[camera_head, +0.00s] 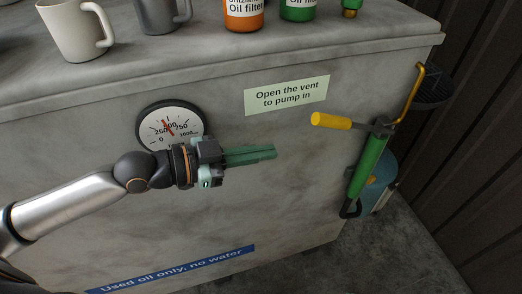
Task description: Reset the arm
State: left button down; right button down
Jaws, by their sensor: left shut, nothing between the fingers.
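My left arm comes in from the left in the head view. Its gripper (272,153) has green fingers that lie together, with nothing between them. It is in front of the concrete block's grey front face (290,205), pointing right, and its wrist overlaps the lower edge of a round gauge (172,127). The gripper appears apart from the pump on the right. My right gripper is not in view.
A green pump (368,165) with a yellow handle (331,121) stands by the block's right end. Mugs (75,30) and oil filter cans (243,14) stand on top. A vent label (287,95) and a blue used-oil label (172,270) are on the front face.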

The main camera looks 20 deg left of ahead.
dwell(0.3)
pick_arm(q)
notch_tip(320, 180, down, 10)
jog(key=a+n+t+y+p, duration=0.2)
jog(key=a+n+y+p, duration=0.15)
jog(key=n+p, duration=0.2)
jog(key=s+a+f+n+g+y+p, duration=0.1)
jog(key=s+f+n+y+p, duration=0.3)
jog(key=s+f, duration=0.8)
notch_tip(320, 180, down, 3)
jog(key=shift+s+r+n+g+y, duration=0.15)
jog(key=shift+n+g+y, duration=0.4)
jog(key=shift+g+y, duration=0.55)
jog(key=shift+t, duration=0.3)
